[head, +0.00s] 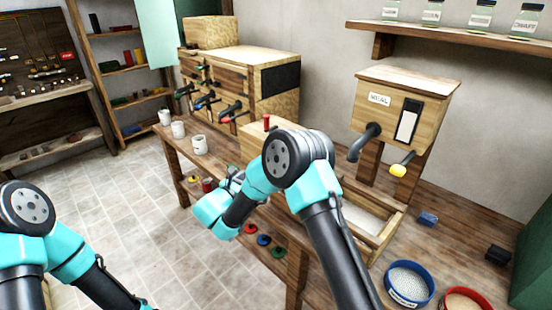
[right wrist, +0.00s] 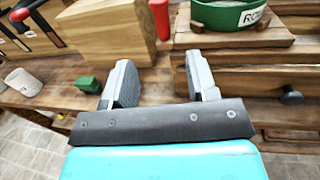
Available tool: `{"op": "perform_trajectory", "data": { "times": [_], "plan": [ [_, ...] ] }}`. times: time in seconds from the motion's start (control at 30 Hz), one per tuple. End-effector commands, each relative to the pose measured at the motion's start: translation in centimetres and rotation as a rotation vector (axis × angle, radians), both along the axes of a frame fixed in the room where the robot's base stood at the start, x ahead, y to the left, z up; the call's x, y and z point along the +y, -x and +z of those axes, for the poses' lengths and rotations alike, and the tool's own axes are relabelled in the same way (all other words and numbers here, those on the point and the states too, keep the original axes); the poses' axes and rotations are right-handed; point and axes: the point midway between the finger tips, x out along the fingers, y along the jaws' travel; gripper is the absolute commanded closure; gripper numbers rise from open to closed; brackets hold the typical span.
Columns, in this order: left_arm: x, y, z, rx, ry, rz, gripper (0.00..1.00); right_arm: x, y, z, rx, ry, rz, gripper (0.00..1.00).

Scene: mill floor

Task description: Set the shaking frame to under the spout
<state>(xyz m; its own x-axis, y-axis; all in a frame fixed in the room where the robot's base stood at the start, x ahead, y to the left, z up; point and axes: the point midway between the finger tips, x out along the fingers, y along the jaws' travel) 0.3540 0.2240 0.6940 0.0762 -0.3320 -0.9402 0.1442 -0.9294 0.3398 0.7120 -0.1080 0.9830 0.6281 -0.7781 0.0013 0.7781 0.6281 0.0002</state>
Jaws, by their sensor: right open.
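A wooden hopper labelled "MEAL" (head: 405,105) stands at the right in the head view, with a dark spout (head: 364,142) on its front. Below it is a wooden frame (head: 398,222) with pale material or mesh inside, partly hidden by my right arm. In the right wrist view, a wooden carriage (right wrist: 235,45) carries a green round sieve or bowl (right wrist: 228,12) with a cut-off label. A dark knob (right wrist: 290,96) sits on the wood below. My right gripper (right wrist: 160,78) is open and empty, short of the carriage. My left gripper is outside the view.
A wooden block (right wrist: 105,35) and a red cylinder (right wrist: 160,18) stand beyond the right fingers. A small green block (right wrist: 88,85) and white cups (head: 199,145) are to the left. A blue-rimmed sieve (head: 408,283) and a red-rimmed one (head: 488,306) lie at the lower right.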

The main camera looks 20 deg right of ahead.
Motion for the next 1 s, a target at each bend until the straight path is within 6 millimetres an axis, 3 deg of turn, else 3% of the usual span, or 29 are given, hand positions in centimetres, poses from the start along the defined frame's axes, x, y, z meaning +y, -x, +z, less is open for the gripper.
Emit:
{"op": "perform_trajectory", "data": {
  "times": [0.27, 1.0],
  "plan": [
    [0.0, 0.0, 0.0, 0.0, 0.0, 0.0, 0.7, -2.3, -1.7, 0.0, 0.0, 0.0, -0.003, 0.47],
    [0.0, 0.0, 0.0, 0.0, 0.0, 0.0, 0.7, -11.9, -9.5, -0.1, 0.0, -0.001, -0.002, 0.47]
  ]
}}
